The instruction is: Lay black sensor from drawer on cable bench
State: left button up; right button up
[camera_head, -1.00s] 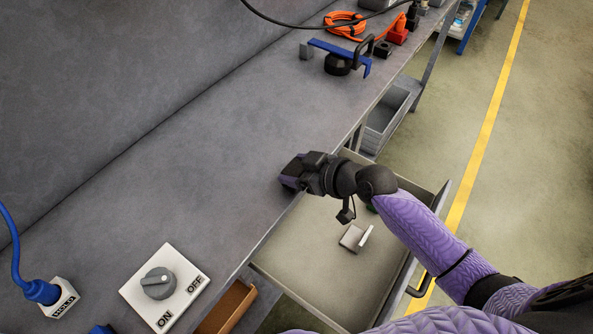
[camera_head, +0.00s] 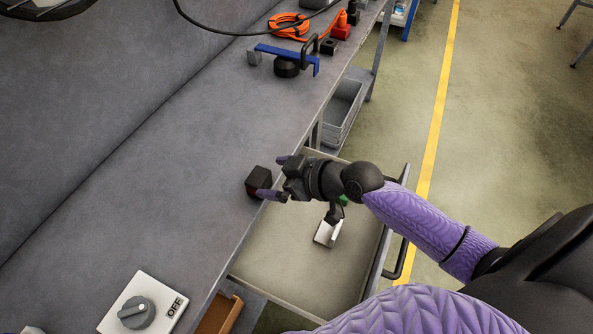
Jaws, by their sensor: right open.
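The black sensor (camera_head: 258,179), a small block with a dark red face, sits on the grey cable bench (camera_head: 160,170) close to its front edge. My right gripper (camera_head: 272,178) is open just to the right of the sensor, its purple-tipped fingers spread. The near finger overlaps the sensor's lower right side in the picture; I cannot tell whether it touches. The drawer (camera_head: 290,262) stands open below the bench edge, under my right arm. My left gripper is not in view.
A metal bracket (camera_head: 325,234) and a partly hidden green item (camera_head: 343,200) lie in the drawer. A blue clamp-like tool (camera_head: 290,55) and coiled orange cable (camera_head: 289,26) lie at the far end of the bench. A switch plate (camera_head: 145,304) is at the near end. The bench middle is clear.

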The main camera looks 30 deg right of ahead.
aim_at(200, 164)
jog(key=k+l+u, duration=0.15)
jog(key=u, duration=0.15)
jog(key=k+l+u, duration=0.25)
jog(key=l+u, duration=0.1)
jog(key=u, duration=0.2)
jog(key=i+l+u, duration=0.1)
jog(key=u, duration=0.15)
